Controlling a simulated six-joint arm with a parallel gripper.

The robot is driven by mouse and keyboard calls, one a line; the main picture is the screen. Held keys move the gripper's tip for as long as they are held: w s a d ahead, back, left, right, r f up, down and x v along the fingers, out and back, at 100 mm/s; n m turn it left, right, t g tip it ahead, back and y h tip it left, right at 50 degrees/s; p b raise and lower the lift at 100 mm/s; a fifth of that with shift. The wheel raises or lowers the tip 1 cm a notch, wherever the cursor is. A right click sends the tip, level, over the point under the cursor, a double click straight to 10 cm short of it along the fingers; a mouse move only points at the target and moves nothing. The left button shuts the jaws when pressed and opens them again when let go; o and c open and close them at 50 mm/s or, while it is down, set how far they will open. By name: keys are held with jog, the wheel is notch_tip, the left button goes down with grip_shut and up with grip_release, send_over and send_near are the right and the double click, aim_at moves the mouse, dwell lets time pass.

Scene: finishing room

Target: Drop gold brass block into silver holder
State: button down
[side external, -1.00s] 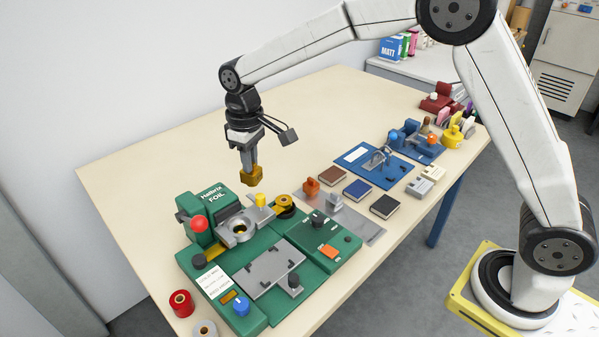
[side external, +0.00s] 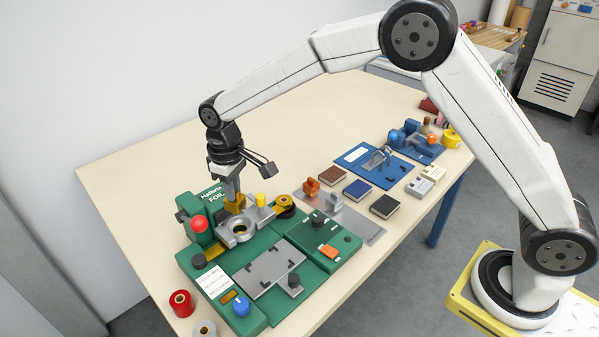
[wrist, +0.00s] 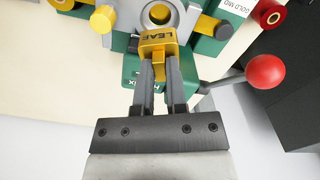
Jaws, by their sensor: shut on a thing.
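The gold brass block (side external: 234,204) is held in my gripper (side external: 231,195), just behind the silver holder (side external: 238,238) on the green foil machine. In the wrist view the block (wrist: 159,43) shows the word "LEAF" and sits between the two fingertips of my gripper (wrist: 159,58). The silver holder (wrist: 174,18) has a round opening and lies just beyond the block at the top of the wrist view. The block is beside the opening, not over it. Whether the block touches the holder or machine cannot be told.
A red ball knob (side external: 199,224) stands left of the holder, and a yellow knob (side external: 261,199) is at its right. Green machine plates (side external: 318,240) lie in front. Small books (side external: 357,190) and a blue fixture (side external: 375,163) are to the right. The table's back left is clear.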

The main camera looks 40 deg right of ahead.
aim_at(237, 211)
jog(key=shift+f, duration=0.15)
jog(key=shift+f, duration=2.6)
jog(key=shift+f, duration=0.7)
jog(key=c, duration=1)
grip_release()
jog(key=shift+o, duration=0.2)
jog(key=shift+r, duration=0.15)
jog(key=shift+r, duration=5.35)
jog(key=shift+s+d, duration=0.1)
jog(key=shift+d, duration=0.05)
